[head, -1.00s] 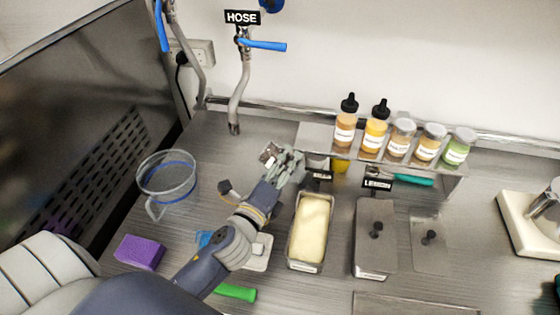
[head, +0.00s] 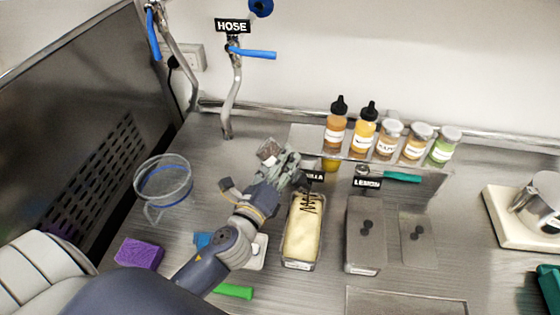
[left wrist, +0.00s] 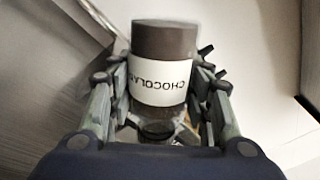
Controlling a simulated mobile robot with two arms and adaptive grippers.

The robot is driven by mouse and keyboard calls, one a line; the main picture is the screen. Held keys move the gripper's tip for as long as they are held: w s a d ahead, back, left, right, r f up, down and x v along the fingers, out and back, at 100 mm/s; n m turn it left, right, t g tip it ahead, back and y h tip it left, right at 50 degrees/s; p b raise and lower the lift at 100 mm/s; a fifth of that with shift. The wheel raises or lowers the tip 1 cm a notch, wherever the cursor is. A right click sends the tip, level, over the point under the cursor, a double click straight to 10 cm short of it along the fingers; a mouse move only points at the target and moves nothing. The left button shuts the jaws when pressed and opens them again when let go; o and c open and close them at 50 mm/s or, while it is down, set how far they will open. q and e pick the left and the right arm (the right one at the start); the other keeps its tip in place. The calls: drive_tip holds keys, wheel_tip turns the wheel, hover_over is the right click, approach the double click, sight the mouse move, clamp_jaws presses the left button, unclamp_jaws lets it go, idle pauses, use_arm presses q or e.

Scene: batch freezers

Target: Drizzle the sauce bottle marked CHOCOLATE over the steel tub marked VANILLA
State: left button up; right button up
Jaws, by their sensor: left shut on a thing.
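My left gripper (head: 278,160) is shut on the chocolate sauce bottle (left wrist: 163,80), whose white label reads CHOCOLATE upside down in the left wrist view. In the head view the bottle is mostly hidden by the fingers. The gripper is above the back end of the vanilla tub (head: 289,263), an open steel tub of pale yellow ice cream (head: 302,238). Its sign (head: 314,177) is partly hidden, showing only its last letters. Dark zigzag lines of sauce (head: 312,203) lie on the far end of the ice cream. My right gripper is not in view.
A shelf behind holds two capped sauce bottles (head: 336,125) and several jars (head: 414,144). Lidded tubs (head: 365,240) stand right of the vanilla tub, by the LEMON sign (head: 367,183).

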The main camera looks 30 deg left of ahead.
use_arm(q)
drive_tip(key=shift+s, duration=0.15)
drive_tip(key=shift+s+d, duration=0.2)
drive_tip(key=shift+s, duration=0.4)
drive_tip(key=shift+s+d+b, duration=0.2)
drive_tip(key=shift+s+b, duration=0.05)
drive_tip(key=shift+s, duration=0.4)
drive_tip(key=shift+s+d+b, duration=0.15)
drive_tip(key=shift+s+b, duration=0.1)
drive_tip(key=shift+s, duration=0.4)
drive_tip(key=shift+s, duration=0.15)
drive_tip(key=shift+s+d+b, duration=0.3)
drive_tip(key=shift+s+b, duration=0.1)
drive_tip(key=shift+s, duration=0.55)
drive_tip(key=shift+s+d+b, duration=0.25)
drive_tip(key=shift+s+b, duration=0.1)
drive_tip(key=shift+s, duration=0.6)
drive_tip(key=shift+s, duration=0.2)
